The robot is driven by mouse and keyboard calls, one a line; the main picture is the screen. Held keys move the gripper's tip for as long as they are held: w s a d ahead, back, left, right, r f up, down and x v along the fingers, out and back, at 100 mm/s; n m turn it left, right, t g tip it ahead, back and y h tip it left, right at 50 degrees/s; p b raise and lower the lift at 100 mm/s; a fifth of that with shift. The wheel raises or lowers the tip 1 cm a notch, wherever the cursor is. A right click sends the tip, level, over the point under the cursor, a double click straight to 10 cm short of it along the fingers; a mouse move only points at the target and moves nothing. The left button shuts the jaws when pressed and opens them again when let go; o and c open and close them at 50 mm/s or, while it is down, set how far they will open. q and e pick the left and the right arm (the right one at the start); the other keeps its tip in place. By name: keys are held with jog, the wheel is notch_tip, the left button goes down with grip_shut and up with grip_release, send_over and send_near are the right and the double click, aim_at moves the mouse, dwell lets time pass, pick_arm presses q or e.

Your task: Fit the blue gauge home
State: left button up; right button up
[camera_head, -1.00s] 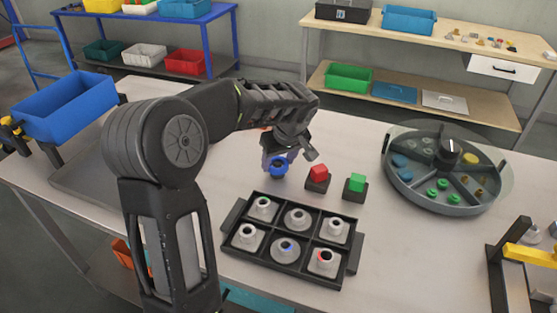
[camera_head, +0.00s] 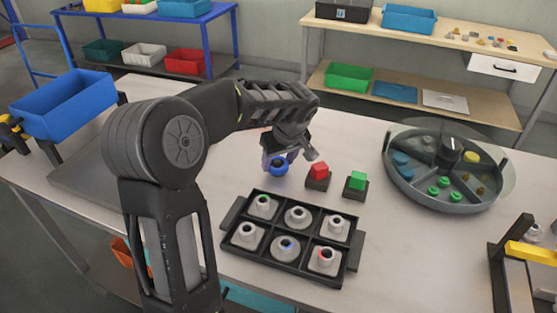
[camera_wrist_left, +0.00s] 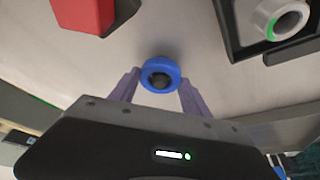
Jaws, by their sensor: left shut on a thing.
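The blue gauge (camera_head: 279,167) is a round blue piece with a dark centre; it also shows in the left wrist view (camera_wrist_left: 149,72). My left gripper (camera_wrist_left: 160,80) is shut on it, one finger on each side. In the head view it is behind the black tray (camera_head: 231,226), left of the red block. The tray holds several grey metal pieces with round openings. The front middle piece (camera_head: 283,254) has a blue mark at its opening; others show green or red marks. My right gripper is not in view.
A red block (camera_head: 319,170) and a green block (camera_head: 357,180) stand on dark bases behind the tray. A round sectioned tray (camera_head: 437,199) with small parts is at the right. A yellow-and-black fixture (camera_head: 530,256) stands at the right edge. Table between is bare.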

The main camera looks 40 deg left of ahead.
pick_arm(q)
jog(key=b, duration=0.2)
jog(key=shift+f+b, duration=0.3)
dwell(5.7)
jog(key=o, duration=1.7)
jog(key=shift+o, duration=0.2)
jog(key=shift+d+r, duration=0.1)
jog(key=shift+r, duration=0.05)
jog(key=v, duration=0.7)
jog(key=shift+r, duration=0.25)
jog(key=shift+s, duration=0.1)
